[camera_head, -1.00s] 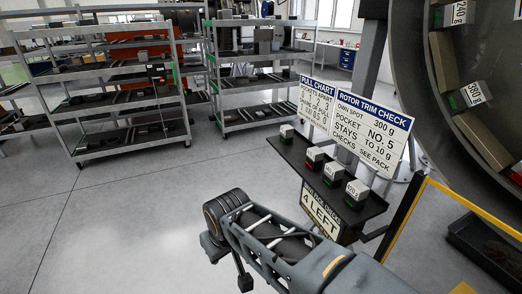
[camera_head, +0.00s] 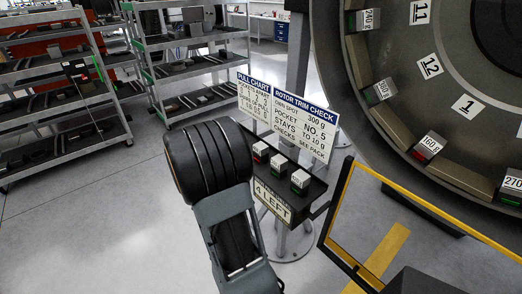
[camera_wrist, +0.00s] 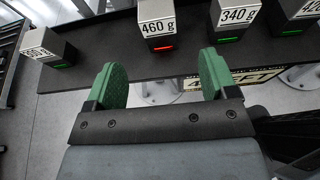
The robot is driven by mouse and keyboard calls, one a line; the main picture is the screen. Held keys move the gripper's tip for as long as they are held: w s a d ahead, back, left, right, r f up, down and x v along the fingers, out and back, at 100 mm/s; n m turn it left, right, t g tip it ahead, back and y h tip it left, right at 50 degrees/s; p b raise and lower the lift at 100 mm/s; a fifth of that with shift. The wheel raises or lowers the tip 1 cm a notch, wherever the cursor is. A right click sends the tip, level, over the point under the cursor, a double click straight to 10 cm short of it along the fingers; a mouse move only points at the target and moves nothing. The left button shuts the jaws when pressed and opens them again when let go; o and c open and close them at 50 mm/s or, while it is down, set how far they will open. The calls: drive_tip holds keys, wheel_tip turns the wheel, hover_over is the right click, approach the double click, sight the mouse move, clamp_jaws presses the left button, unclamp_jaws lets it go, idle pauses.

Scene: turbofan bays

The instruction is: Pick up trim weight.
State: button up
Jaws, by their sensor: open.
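Several trim weights, grey blocks with white labels, stand on a dark shelf (camera_wrist: 100,45). In the wrist view, a weight marked 460 g (camera_wrist: 159,28) with a red light is ahead, between the finger directions. A 340 g weight (camera_wrist: 234,20) with a green light is ahead of the right finger. Another green-lit weight (camera_wrist: 300,20), partly cut off, is farther right, and one (camera_wrist: 48,47) is at the far left. My gripper (camera_wrist: 163,78) is open and empty, its green pads apart from the weights. In the head view, three weights show, including a green-lit one (camera_head: 300,179); my arm hides the gripper.
A rotor trim sign (camera_head: 303,125) and pull chart (camera_head: 258,97) stand behind the shelf; a "4 LEFT" plate (camera_head: 272,202) is at its front. The large rotor (camera_head: 400,110) carries more weights at right. A yellow-edged frame (camera_head: 345,215) stands near. Shelving carts (camera_head: 190,60) are behind left.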

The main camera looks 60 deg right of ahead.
sight(257, 151)
drive_tip(key=p+x, duration=0.2)
drive_tip(key=x, duration=0.8)
drive_tip(key=shift+s+d+f, duration=0.1)
drive_tip(key=shift+d+f, duration=0.05)
drive_tip(key=shift+d, duration=0.05)
drive_tip(key=shift+c, duration=0.4)
drive_tip(key=c, duration=1.2)
